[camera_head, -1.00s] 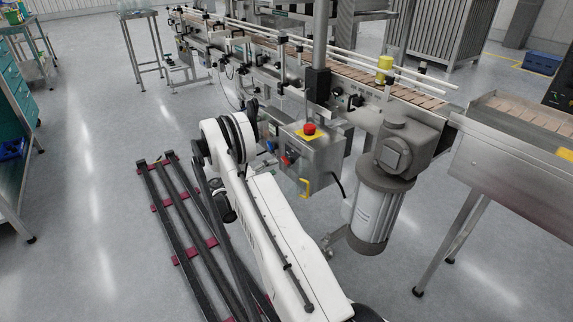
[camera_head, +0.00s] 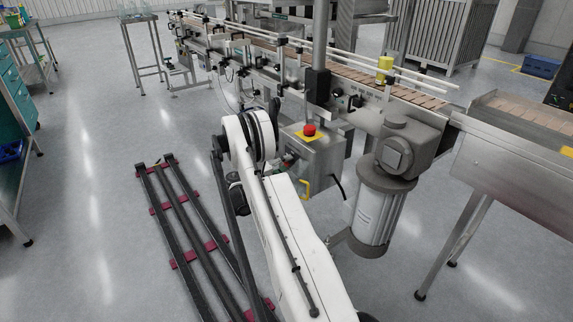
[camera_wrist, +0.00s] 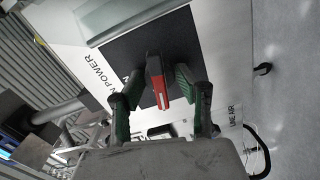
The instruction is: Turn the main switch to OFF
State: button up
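In the wrist view, the main switch (camera_wrist: 156,84) is a red handle standing out from a dark square plate (camera_wrist: 175,45). The panel around it carries the partly visible lettering "N POWER". My gripper (camera_wrist: 159,77) is open, with its two green-padded fingers on either side of the red handle. Small gaps show between the fingers and the handle, so they appear not to grip it. The handle runs roughly up and down in the picture.
The control box (camera_head: 322,160) carries a red emergency button (camera_head: 309,130) on a yellow plate and has a yellow handle (camera_head: 305,188). A cylindrical motor (camera_head: 377,212) stands close to its right. The conveyor (camera_head: 345,75) runs behind. Open floor lies left of my rail.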

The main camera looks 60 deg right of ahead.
jog(key=c, duration=0.6)
jog(key=shift+n, duration=1.4)
jog(key=shift+c, duration=0.2)
jog(key=o, duration=1.1)
jog(key=v, duration=1.2)
